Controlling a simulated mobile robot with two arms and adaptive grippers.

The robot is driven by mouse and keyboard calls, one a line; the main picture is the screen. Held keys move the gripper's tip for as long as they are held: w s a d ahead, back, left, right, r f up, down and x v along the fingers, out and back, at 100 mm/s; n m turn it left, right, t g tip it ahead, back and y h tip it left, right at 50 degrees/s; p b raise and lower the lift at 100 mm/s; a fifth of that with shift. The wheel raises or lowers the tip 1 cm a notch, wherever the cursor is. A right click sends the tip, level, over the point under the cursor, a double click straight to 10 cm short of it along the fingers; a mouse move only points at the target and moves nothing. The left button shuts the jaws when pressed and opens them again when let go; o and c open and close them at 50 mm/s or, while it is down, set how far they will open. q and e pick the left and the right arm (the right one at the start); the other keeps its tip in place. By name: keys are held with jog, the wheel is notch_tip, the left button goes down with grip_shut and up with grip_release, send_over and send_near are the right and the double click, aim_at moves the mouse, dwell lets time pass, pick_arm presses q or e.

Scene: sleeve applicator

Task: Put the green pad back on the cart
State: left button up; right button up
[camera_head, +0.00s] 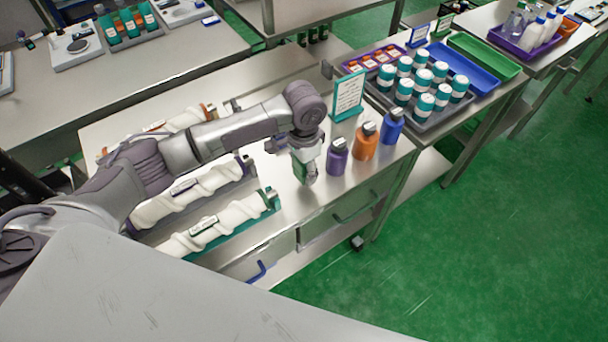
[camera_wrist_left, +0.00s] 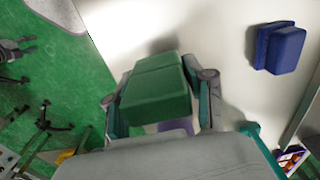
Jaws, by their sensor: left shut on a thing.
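The green pad (camera_wrist_left: 155,95) is a soft block held between the two fingers of my left gripper (camera_wrist_left: 158,100) in the left wrist view. In the head view, my left gripper (camera_head: 305,168) points down over the steel cart top (camera_head: 318,205), left of the purple bottle; a sliver of the green pad (camera_head: 298,167) shows between its fingers. I cannot tell whether the pad touches the surface. A blue pad (camera_wrist_left: 280,47) lies on the pale surface to the right in the wrist view. My right gripper is not in view.
A purple bottle (camera_head: 337,158), an orange bottle (camera_head: 364,143) and a blue bottle (camera_head: 391,127) stand beside the gripper. A teal-framed sign (camera_head: 347,95) stands behind them. White wrapped sleeves (camera_head: 222,222) lie on racks to the left. A grey tray (camera_head: 446,113) holds several jars.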

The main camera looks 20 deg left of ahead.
aim_at(304, 178)
pick_arm(q)
notch_tip(304, 178, down, 3)
jog(key=shift+f+p, duration=0.2)
jog(key=shift+p, duration=0.1)
jog(key=shift+f, duration=0.2)
jog(key=o, duration=1)
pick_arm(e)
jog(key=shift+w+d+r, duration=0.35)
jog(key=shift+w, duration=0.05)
pick_arm(q)
jog(key=shift+r, duration=0.1)
notch_tip(304, 178, up, 11)
jog(key=shift+d+f+b, duration=0.1)
jog(key=shift+b, duration=1)
jog(key=shift+r, duration=0.5)
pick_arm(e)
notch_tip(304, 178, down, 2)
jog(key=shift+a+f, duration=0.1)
